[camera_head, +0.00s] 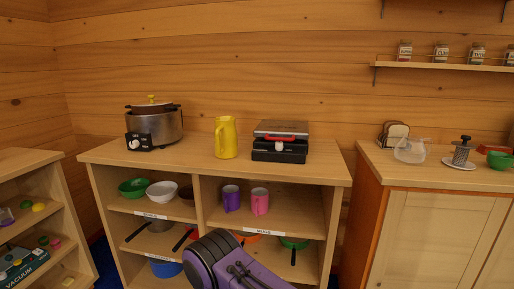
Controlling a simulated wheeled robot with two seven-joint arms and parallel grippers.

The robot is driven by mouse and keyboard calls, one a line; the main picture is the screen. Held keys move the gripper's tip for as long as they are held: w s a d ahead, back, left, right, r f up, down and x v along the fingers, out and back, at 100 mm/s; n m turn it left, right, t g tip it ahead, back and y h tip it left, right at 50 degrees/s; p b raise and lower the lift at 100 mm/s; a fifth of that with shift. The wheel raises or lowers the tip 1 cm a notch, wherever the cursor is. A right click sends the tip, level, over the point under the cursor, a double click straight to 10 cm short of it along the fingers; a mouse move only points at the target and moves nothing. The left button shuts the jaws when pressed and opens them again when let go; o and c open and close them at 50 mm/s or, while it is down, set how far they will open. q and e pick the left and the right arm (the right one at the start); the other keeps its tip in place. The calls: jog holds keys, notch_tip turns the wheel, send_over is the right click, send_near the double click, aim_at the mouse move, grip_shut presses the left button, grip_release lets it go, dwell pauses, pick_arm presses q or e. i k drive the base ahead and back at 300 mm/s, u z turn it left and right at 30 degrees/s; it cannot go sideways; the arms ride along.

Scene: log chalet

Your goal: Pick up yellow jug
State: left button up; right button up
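The yellow jug (226,138) stands upright on the wooden top of the low shelf unit (213,174). It is in the middle of the top, near the back, and its handle faces left. Nothing stands in front of it. Neither my left nor my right gripper is in view.
A slow cooker (166,124) stands left of the jug, a black and silver grill (281,147) close on its right. Bowls and mugs fill the shelves below. A wooden cabinet (441,209) stands right, an open shelf (45,162) left. The counter's front strip is clear.

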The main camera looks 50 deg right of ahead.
aim_at(226, 134)
jog(key=k, duration=0.2)
jog(key=z, duration=1.9)
jog(key=i, duration=0.45)
